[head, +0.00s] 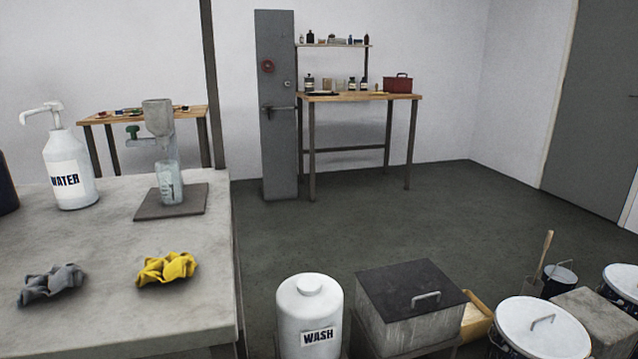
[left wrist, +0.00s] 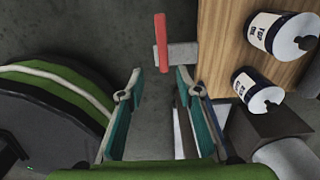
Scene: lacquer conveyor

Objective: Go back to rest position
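My left gripper (left wrist: 159,75) shows in the left wrist view, its two teal fingers spread apart. I see nothing held between them; the dark floor shows in the gap. A red bar with a grey block (left wrist: 177,54) lies beyond the fingertips in that view. Neither arm nor gripper shows in the head view, and my right gripper is not seen.
In the head view a grey bench (head: 100,321) at left bears a WATER bottle (head: 70,170), a stand with a funnel (head: 158,118), and grey (head: 50,284) and yellow (head: 167,268) cloths. A WASH container (head: 308,305) and lidded bin (head: 410,290) stand front right. Floor behind is clear.

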